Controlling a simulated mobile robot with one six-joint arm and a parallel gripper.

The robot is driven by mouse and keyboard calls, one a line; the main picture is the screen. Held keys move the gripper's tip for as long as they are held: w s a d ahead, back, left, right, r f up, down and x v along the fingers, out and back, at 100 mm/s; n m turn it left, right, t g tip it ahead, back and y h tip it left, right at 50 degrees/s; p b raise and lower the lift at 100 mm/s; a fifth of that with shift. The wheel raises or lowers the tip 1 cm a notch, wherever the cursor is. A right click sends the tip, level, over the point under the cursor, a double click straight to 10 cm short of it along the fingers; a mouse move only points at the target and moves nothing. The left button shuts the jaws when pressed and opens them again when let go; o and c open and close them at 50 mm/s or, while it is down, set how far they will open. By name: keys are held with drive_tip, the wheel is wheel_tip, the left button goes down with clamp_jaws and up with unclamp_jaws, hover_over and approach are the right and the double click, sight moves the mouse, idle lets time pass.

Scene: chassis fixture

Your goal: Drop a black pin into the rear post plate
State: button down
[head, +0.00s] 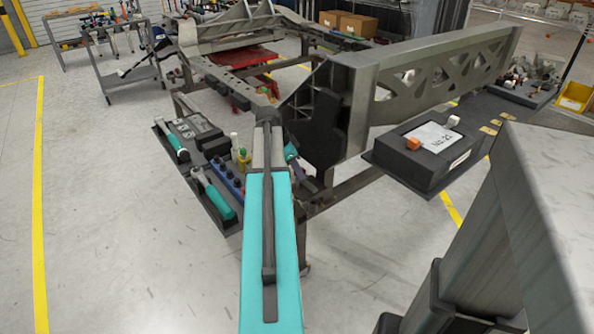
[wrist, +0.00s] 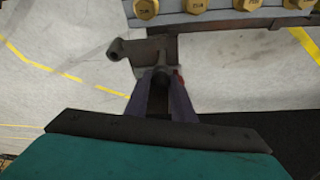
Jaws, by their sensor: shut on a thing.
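My gripper (wrist: 161,88) shows in the wrist view as two dark purple fingers shut on a dark piece, the black pin (wrist: 160,78), mostly hidden between them. Just beyond the fingertips is a grey metal bracket (wrist: 140,50) with a round boss on its left, which looks like the rear post plate. I cannot tell whether the pin touches it, and no hole is visible. In the head view, my teal arm hides most of this area; the gripper shows only partly beside the frame's post.
A grey chassis frame (head: 430,75) with a latticed side beam stands ahead. A tool tray (head: 212,212) lies left of my arm, and a black box (head: 430,155) with a label is to the right. Yellow hexagonal pieces (wrist: 196,6) line the wrist view's top. Floor at left is clear.

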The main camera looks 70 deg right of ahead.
drive_tip(key=shift+s+a+f, duration=0.1)
drive_tip(key=shift+a+f, duration=0.15)
drive_tip(key=shift+f, duration=0.45)
drive_tip(key=shift+d, duration=0.15)
idle(1.0)
drive_tip(key=shift+f+b, duration=0.3)
drive_tip(key=shift+f, duration=0.75)
idle(0.4)
drive_tip(key=shift+d+f, duration=0.25)
drive_tip(key=shift+f, duration=0.2)
drive_tip(key=c, duration=1.7)
unclamp_jaws()
drive_tip(key=shift+o, duration=1.3)
drive_tip(key=shift+r, duration=0.2)
drive_tip(key=shift+r, duration=0.2)
